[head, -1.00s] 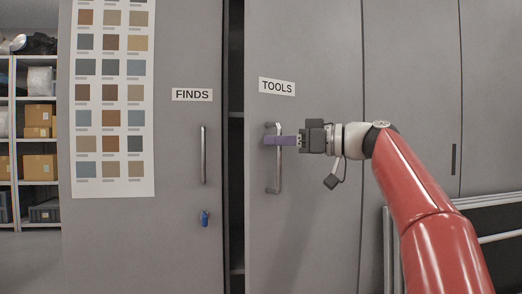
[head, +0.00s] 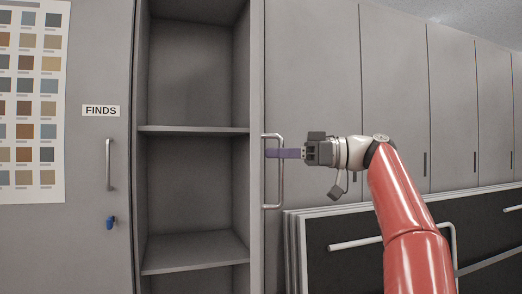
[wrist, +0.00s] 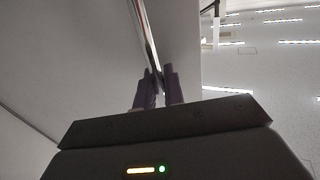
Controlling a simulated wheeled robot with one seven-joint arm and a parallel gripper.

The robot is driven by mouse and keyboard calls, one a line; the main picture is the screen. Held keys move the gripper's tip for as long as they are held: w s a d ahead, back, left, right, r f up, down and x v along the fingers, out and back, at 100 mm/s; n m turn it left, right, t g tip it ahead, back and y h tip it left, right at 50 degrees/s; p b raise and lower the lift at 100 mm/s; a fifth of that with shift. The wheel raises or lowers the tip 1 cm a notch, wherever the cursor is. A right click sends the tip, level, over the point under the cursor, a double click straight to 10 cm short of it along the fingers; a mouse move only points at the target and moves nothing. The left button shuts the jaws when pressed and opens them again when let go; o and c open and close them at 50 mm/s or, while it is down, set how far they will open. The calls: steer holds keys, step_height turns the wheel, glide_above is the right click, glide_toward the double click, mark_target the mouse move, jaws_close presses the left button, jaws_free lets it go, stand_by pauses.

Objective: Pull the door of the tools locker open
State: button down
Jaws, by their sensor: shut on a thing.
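The tools locker stands open in the head view, with its bare shelved inside (head: 192,185) showing. Its door (head: 257,225) is seen almost edge-on at the right of the opening; its TOOLS label is out of sight. The upright metal handle (head: 279,188) stands out from the door to the right. My gripper (head: 274,153) comes from the right, its purple fingers shut around the handle's upper part. In the wrist view the shiny handle bar (wrist: 142,30) runs down between the two fingers (wrist: 160,88).
The FINDS locker door (head: 90,235) is shut at left, with a handle, a blue key (head: 111,222) and a colour chart (head: 32,110). Dark framed panels (head: 350,262) lean along the lockers at lower right, below my arm.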

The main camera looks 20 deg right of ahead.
steer(key=shift+w+d+p+v, duration=0.1)
steer(key=shift+w+p+v, duration=0.1)
steer(key=shift+v, duration=0.7)
steer(key=shift+w+d+p+v, duration=0.1)
steer(key=shift+w+p+v, duration=0.1)
steer(key=shift+v, duration=0.7)
steer(key=shift+w+d+p+v, duration=0.1)
steer(key=shift+w+p+v, duration=0.1)
steer(key=shift+v, duration=0.7)
steer(key=c, duration=1.6)
jaws_free()
steer(key=shift+d, duration=0.1)
steer(key=shift+s, duration=0.1)
steer(key=p+v, duration=0.2)
steer(key=v, duration=0.5)
steer(key=shift+s+d+r, duration=0.1)
steer(key=shift+s+d, duration=0.1)
steer(key=shift+d, duration=0.15)
